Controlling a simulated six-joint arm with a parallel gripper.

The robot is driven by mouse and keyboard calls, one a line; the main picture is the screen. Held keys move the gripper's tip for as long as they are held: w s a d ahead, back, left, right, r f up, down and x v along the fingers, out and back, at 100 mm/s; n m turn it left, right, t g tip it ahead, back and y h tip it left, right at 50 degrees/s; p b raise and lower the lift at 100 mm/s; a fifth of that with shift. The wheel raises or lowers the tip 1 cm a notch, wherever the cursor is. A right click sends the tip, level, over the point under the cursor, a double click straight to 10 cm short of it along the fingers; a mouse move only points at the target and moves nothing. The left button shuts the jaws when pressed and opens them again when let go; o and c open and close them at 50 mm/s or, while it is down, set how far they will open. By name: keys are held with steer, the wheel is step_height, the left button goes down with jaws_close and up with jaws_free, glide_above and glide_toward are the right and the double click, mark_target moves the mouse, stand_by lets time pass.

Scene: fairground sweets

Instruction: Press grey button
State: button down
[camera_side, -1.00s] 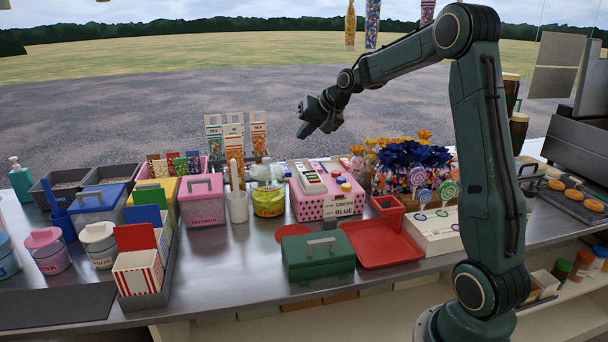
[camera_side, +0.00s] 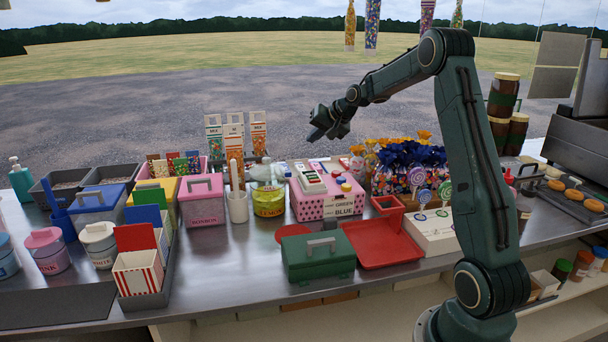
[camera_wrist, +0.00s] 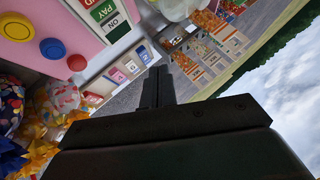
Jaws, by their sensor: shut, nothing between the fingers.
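A pink polka-dot box (camera_side: 312,209) stands on the counter, with yellow, blue and red round buttons on its top. In the wrist view I see the yellow button (camera_wrist: 14,27), the blue button (camera_wrist: 52,48) and the red button (camera_wrist: 77,62) on a pink surface. I cannot make out a grey button in either view. My gripper (camera_side: 316,135) is in the air above and behind the box, apart from it. Its fingers (camera_wrist: 158,86) are together and empty.
A red tray (camera_side: 385,247) and a green box (camera_side: 318,262) lie in front of the pink box. Wrapped sweets (camera_side: 407,178) stand to its right. A pink tub (camera_side: 201,205) and a yellow-green tub (camera_side: 268,203) stand to its left. The air around my gripper is clear.

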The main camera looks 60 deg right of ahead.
steer(key=shift+f, duration=0.15)
steer(key=shift+f, duration=4.25)
steer(key=shift+f, duration=0.8)
steer(key=shift+r, duration=0.8)
steer(key=shift+r, duration=0.1)
steer(key=shift+r, duration=2.45)
steer(key=shift+a, duration=0.1)
